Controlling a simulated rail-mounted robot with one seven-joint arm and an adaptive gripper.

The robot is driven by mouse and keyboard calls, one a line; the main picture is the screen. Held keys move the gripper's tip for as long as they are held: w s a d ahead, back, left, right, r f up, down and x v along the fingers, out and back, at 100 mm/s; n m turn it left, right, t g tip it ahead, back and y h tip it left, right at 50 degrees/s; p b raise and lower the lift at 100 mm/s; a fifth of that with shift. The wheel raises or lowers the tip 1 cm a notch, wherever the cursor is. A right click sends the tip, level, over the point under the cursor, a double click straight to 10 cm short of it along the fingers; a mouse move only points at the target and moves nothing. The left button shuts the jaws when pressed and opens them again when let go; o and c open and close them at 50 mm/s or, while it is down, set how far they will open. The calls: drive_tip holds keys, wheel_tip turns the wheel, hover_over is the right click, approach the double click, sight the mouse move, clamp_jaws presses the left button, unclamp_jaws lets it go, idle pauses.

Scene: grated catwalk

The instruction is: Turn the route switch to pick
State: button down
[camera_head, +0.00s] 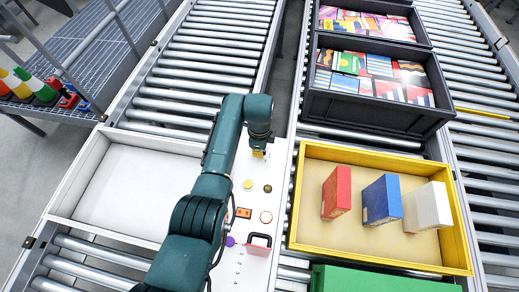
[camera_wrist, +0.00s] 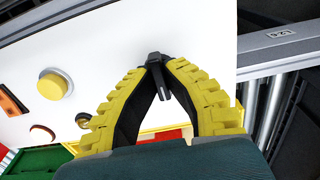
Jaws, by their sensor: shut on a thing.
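My gripper (camera_wrist: 158,72) has yellow ribbed fingers closed around a small black switch lever (camera_wrist: 163,92) on a white panel (camera_wrist: 105,25). In the head view my gripper (camera_head: 259,153) is over the far part of the same white panel (camera_head: 243,262), and my arm hides the lever there. The lever's tip sticks out between the fingertips. I take this lever to be the route switch. No position labels by it can be read, so I cannot tell which setting it points to.
The panel also bears a yellow button (camera_head: 247,184), a brown knob (camera_head: 267,188), an orange display (camera_head: 243,212), a pale round button (camera_head: 266,217) and a purple knob (camera_head: 230,241). A yellow tray (camera_head: 455,225) with three boxes stands right. An empty white tray (camera_head: 130,180) is left.

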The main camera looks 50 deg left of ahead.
drive_tip(key=shift+f+n, duration=0.1)
drive_tip(key=shift+n, duration=0.2)
drive_tip(key=n, duration=0.4)
drive_tip(key=shift+n, duration=2.1)
drive_tip(key=c, duration=1.1)
unclamp_jaws()
